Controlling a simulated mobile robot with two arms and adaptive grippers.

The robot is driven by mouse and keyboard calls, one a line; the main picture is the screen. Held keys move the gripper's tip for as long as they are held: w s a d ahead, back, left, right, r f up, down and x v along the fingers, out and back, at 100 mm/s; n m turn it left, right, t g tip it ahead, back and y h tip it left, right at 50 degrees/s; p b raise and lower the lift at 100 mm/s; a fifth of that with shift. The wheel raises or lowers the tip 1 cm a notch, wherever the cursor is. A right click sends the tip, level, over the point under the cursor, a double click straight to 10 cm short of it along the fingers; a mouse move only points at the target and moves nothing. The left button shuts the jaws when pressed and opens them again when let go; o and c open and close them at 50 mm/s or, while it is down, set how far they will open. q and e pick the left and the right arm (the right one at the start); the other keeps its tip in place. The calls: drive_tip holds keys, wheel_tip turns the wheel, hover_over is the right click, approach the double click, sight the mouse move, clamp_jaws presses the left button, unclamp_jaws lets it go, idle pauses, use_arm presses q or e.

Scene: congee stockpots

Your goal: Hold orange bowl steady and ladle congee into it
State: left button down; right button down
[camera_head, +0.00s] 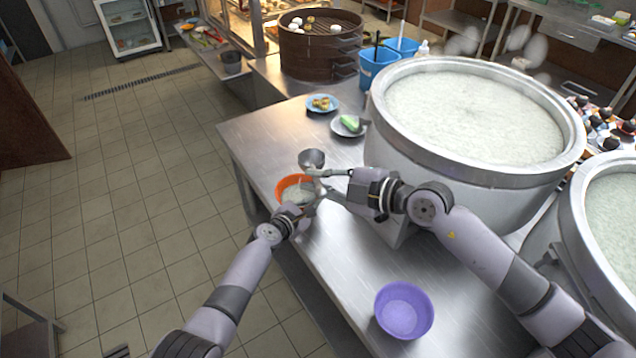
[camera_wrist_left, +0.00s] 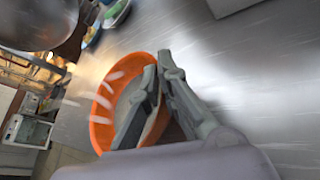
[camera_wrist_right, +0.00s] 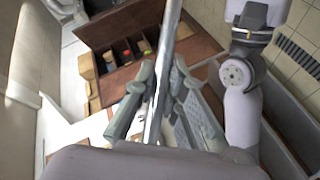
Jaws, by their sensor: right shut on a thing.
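The orange bowl (camera_head: 282,187) stands on the steel table near its left edge. Its inside looks pale, but whether that is congee is unclear. My left gripper (camera_head: 306,193) is at the bowl's right side. In the left wrist view its fingertips (camera_wrist_left: 160,70) come close together at the orange rim (camera_wrist_left: 98,134); whether they pinch it is unclear. My right gripper (camera_head: 335,178) is shut on the ladle's handle (camera_wrist_right: 165,75). The ladle's metal cup (camera_head: 311,158) is just above and behind the bowl; its contents cannot be made out. A large pot of white congee (camera_head: 470,115) stands at right.
A second congee pot (camera_head: 612,215) is at the right edge. A purple bowl (camera_head: 404,310) sits at the table's front. Two small plates (camera_head: 322,104) (camera_head: 348,126), blue tubs (camera_head: 378,68) and a bamboo steamer (camera_head: 320,45) are behind. The table between the orange and purple bowls is clear.

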use_arm(q)
drive_tip(key=c, duration=2.3)
unclamp_jaws()
drive_tip(key=o, duration=0.6)
drive_tip(key=shift+s, duration=0.15)
drive_tip(key=v, duration=1.2)
